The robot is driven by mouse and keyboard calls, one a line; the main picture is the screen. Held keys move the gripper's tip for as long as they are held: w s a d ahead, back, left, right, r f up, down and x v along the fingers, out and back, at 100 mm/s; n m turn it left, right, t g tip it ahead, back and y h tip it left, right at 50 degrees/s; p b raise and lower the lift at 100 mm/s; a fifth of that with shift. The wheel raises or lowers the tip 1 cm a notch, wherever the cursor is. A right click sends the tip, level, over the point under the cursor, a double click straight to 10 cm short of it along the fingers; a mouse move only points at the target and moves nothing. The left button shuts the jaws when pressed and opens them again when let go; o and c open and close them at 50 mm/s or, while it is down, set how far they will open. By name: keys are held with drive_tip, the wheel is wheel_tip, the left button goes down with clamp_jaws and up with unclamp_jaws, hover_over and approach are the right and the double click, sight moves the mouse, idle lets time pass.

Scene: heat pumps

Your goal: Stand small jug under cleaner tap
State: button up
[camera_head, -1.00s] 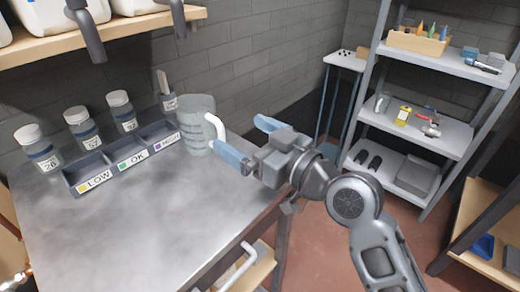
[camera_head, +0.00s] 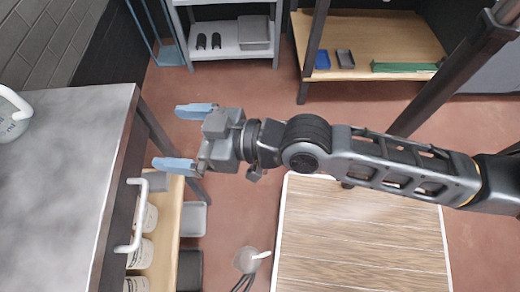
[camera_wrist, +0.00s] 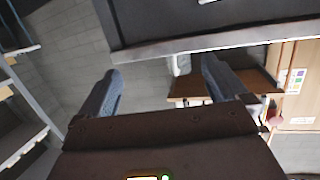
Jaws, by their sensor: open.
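A pale translucent jug with a white handle (camera_head: 10,115) stands on the metal worktop (camera_head: 60,150), cut off by the left edge of the head view. A smaller grey vessel with a white handle (camera_head: 248,260) shows low down near the mat; I cannot tell which is the small jug. My gripper (camera_head: 168,135) is open and empty, its blue fingers pointing left, just right of the worktop's edge. In the wrist view both fingers (camera_wrist: 160,90) are apart with nothing held between them. No tap is in view now.
A white bar handle (camera_head: 130,215) sticks out from the worktop's front. Below it a wooden shelf (camera_head: 165,230) holds white tubs. Metal shelving (camera_head: 230,45) and a wooden bench (camera_head: 370,45) stand at the back.

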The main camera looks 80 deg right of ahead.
drive_tip(key=s+a+r+g, duration=0.1)
drive_tip(key=s+a, duration=0.1)
drive_tip(key=s, duration=1.5)
drive_tip(key=shift+r+n, duration=0.3)
drive_tip(key=shift+r, duration=0.05)
drive_tip(key=shift+r, duration=0.15)
